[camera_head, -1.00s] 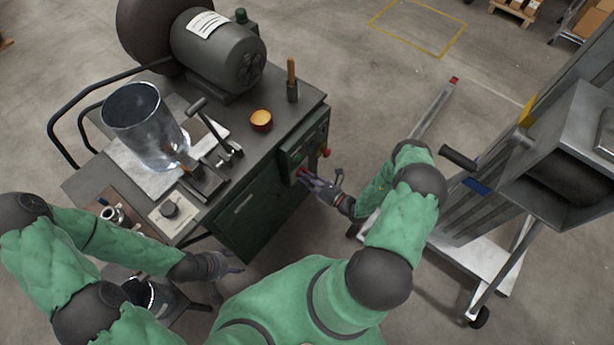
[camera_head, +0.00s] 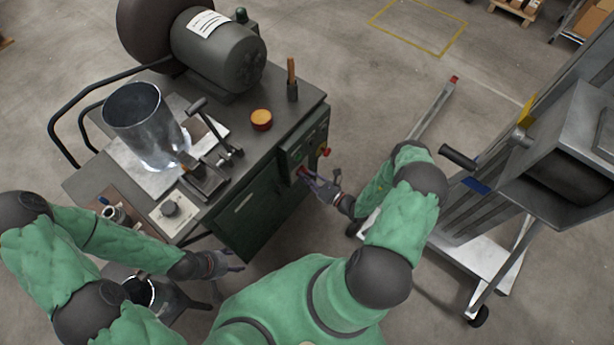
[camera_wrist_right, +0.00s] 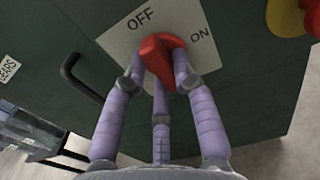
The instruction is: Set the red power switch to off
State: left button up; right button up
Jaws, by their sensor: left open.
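The red power switch (camera_wrist_right: 160,50) is a rotary knob on a pale plate (camera_wrist_right: 118,42) marked OFF at upper left and ON at right. In the right wrist view its upper end lies just below the OFF lettering. My right gripper (camera_wrist_right: 158,62) has its purple fingers around the knob, one on each side and a third below. Whether they press on it I cannot tell. In the head view my right gripper (camera_head: 318,182) is at the front of the green cabinet (camera_head: 250,222). My left gripper (camera_head: 232,262) is open and empty, left of the cabinet's lower front.
A red stop button on a yellow base (camera_wrist_right: 288,16) sits right of the switch plate. A black handle (camera_wrist_right: 75,75) is to its left. A metal duct cylinder (camera_head: 140,120) and a motor (camera_head: 218,50) stand on the machine. A lift (camera_head: 490,200) stands at right.

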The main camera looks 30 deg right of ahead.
jog(key=shift+o, duration=1)
jog(key=shift+s, duration=0.1)
jog(key=v, duration=1.1)
jog(key=shift+s+d, duration=0.2)
jog(key=shift+s, duration=0.15)
